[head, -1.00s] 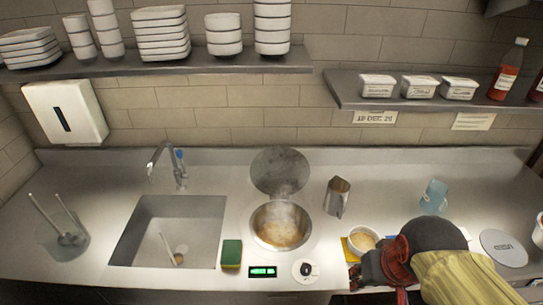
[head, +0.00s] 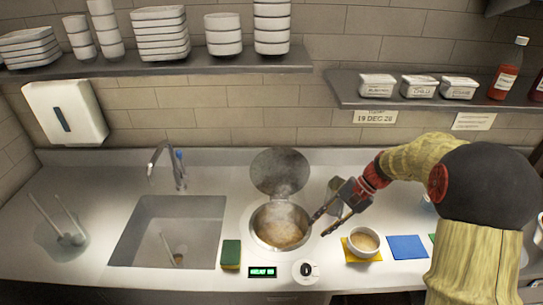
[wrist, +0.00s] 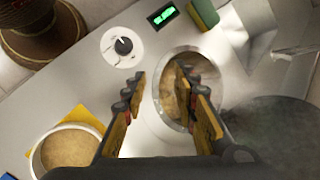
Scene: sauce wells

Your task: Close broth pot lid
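The broth pot (head: 280,226) is a round well set into the counter, with brown broth and steam in it. Its round metal lid (head: 279,172) stands raised, hinged at the back of the well. My gripper (head: 319,226) is at the right edge of the pot, its fingers apart with nothing between them. In the wrist view my gripper (wrist: 158,92) is open, and one finger covers part of the pot (wrist: 170,82). The lid shows hazily in the wrist view's lower right (wrist: 275,125). I cannot tell whether a finger touches the rim.
A bowl of broth (head: 363,241) stands on a yellow mat right of the pot, with a blue mat (head: 407,247) beside it. A knob (head: 305,270), a green display (head: 262,272) and a sponge (head: 231,253) line the front.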

